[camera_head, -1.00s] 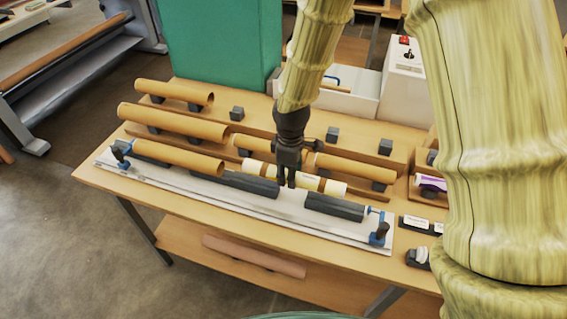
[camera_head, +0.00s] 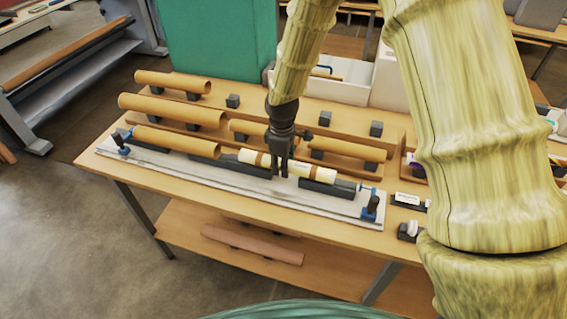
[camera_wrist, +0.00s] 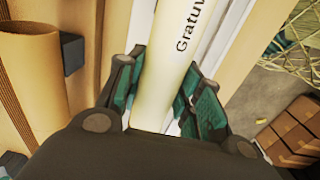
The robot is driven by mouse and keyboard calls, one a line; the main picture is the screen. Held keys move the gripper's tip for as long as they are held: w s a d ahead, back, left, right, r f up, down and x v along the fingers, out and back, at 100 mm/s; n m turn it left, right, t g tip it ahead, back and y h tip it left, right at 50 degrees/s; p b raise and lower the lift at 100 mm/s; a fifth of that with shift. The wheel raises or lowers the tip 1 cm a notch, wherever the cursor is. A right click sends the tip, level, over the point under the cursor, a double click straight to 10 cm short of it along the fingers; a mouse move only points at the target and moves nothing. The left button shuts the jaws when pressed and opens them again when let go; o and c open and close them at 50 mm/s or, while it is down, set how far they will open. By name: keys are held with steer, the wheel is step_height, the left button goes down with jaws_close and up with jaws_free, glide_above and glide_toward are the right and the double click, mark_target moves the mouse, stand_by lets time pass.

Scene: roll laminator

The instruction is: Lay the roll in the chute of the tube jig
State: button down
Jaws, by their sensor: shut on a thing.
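The roll (camera_head: 318,172) is cream-white with printed lettering and gold-brown bands. My gripper (camera_head: 280,173) is shut on it near its middle. In the wrist view, the fingers (camera_wrist: 166,88) stand on either side of the roll (camera_wrist: 178,45). The roll lies lengthwise along the tube jig (camera_head: 225,187), a long pale base with dark chute blocks (camera_head: 325,188) and blue clamps at both ends. It is in line with the chute, right at the blocks. Whether it touches them I cannot tell. A brown tube (camera_head: 177,141) lies at the left part of the jig.
Several brown tubes, such as a long one (camera_head: 170,109), rest on dark cradles behind the jig. A green panel (camera_head: 213,50) and a white box (camera_head: 350,87) stand at the back. A pinkish tube (camera_head: 252,244) lies on the lower shelf.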

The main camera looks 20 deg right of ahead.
steer(key=shift+w+a+f, duration=0.1)
steer(key=shift+w+f, duration=0.4)
steer(key=shift+w, duration=0.1)
steer(key=shift+s+r, duration=0.1)
steer(key=shift+s, duration=0.25)
steer(key=shift+w+f, duration=0.3)
steer(key=shift+f, duration=0.1)
steer(key=shift+s, duration=0.1)
steer(key=shift+f, duration=0.1)
steer(key=c, duration=1.3)
jaws_free()
steer(key=o, duration=0.4)
steer(key=shift+f, duration=0.1)
